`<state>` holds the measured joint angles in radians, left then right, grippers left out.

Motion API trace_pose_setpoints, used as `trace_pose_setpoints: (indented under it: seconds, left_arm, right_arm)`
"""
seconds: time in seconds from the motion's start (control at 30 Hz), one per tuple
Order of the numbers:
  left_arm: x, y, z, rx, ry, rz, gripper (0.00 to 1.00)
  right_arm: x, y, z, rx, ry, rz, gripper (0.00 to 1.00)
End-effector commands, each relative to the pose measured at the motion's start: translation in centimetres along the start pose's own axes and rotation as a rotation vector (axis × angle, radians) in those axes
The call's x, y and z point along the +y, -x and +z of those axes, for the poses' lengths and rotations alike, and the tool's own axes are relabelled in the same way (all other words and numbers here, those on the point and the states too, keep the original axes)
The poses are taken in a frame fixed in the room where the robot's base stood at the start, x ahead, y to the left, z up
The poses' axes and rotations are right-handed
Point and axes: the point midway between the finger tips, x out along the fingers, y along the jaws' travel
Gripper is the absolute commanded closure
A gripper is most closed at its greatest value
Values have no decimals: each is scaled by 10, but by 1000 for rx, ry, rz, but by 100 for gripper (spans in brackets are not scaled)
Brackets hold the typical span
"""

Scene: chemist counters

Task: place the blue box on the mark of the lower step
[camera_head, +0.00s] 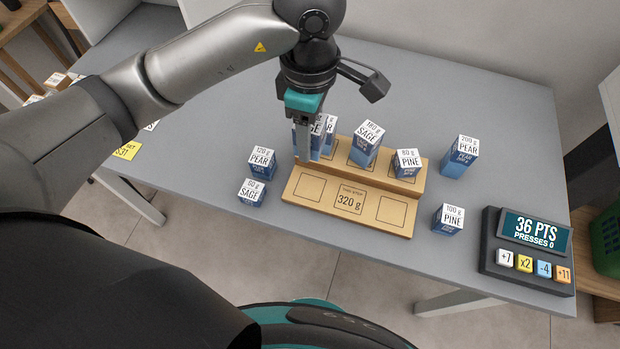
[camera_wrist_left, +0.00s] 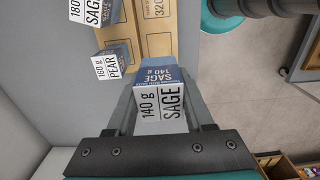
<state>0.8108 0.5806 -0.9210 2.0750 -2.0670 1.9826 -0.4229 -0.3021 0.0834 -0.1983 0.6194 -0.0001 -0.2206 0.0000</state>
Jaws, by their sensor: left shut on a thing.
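My left gripper (camera_head: 306,140) is shut on a blue box with a white top, labelled SAGE 140 g (camera_wrist_left: 160,103). In the head view the gripper is over the left end of the wooden two-step stand (camera_head: 405,226), and its finger partly hides the held box. The lower step has a left square mark (camera_head: 309,189), a middle mark reading 320 g (camera_head: 349,201) and a right square mark (camera_head: 392,210); all look bare. I cannot tell whether the held box touches the stand. The right gripper is not in view.
On the upper step stand SAGE 180 g (camera_head: 366,146), PINE 80 g (camera_head: 408,164) and PEAR 160 g (camera_wrist_left: 112,62). PEAR 120 g (camera_head: 262,162) and SAGE 60 g (camera_head: 252,193) stand left; PEAR 200 g (camera_head: 460,157) and PINE 100 g (camera_head: 448,220) right. A button console (camera_head: 527,250) sits far right.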

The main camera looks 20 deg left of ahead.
Motion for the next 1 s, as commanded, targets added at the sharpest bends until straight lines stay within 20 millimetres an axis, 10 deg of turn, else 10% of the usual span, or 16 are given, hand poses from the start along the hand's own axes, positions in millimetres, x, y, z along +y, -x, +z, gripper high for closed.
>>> trace_pose_setpoints:
  seconds: [0.3,1.0]
  left_arm:
    - [0,-80,0,-1,0,-2,100]
    - [1,-139,0,-2,-3,3,100]
  right_arm:
    - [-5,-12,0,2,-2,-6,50]
    - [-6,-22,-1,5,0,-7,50]
